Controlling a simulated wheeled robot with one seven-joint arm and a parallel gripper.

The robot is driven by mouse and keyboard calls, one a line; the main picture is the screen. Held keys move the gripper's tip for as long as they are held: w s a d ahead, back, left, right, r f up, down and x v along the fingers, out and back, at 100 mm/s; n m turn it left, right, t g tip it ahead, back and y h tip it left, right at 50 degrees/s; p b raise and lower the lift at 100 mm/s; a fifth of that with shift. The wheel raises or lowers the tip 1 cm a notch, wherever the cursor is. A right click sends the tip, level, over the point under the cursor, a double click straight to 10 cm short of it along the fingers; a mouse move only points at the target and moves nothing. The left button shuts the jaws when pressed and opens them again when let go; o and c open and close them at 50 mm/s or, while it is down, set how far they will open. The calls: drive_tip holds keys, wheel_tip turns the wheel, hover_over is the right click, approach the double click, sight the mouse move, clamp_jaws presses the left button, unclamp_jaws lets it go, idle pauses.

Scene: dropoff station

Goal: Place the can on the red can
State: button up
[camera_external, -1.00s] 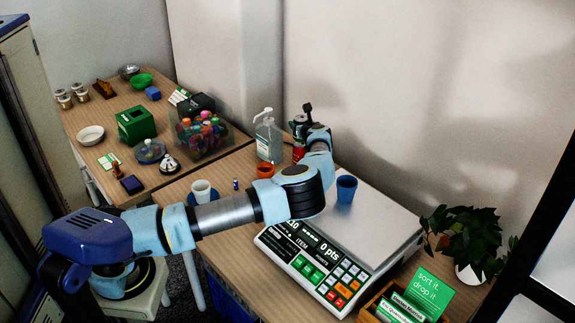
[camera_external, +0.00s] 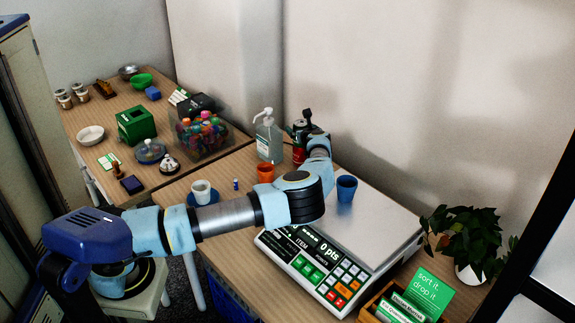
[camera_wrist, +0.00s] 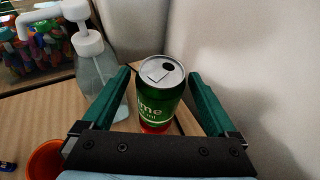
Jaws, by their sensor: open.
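A green can (camera_wrist: 160,103) with white lettering and a silver top stands upright between my fingers in the wrist view. The red can (camera_wrist: 155,128) shows as a red band directly beneath it, so the green can appears stacked on it. In the external view the red can (camera_external: 299,154) stands upright on the table near the wall, partly behind my arm. My gripper (camera_wrist: 158,76) is open, with one green finger on each side of the green can and gaps visible between them. Whether the two rims line up exactly is hidden.
A pump bottle (camera_external: 268,138) stands just left of the cans. An orange cup (camera_external: 265,173) is in front of them. A blue cup (camera_external: 346,188) sits on the scale (camera_external: 385,225) to the right. The wall (camera_external: 375,90) is close behind.

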drive_tip(key=shift+r, duration=0.1)
drive_tip(key=shift+s+d+r, duration=0.1)
drive_tip(key=shift+r, duration=0.05)
drive_tip(key=b+v, duration=0.2)
drive_tip(key=v, duration=0.9)
drive_tip(key=shift+s, duration=0.35)
drive_tip(key=shift+d+r, duration=0.1)
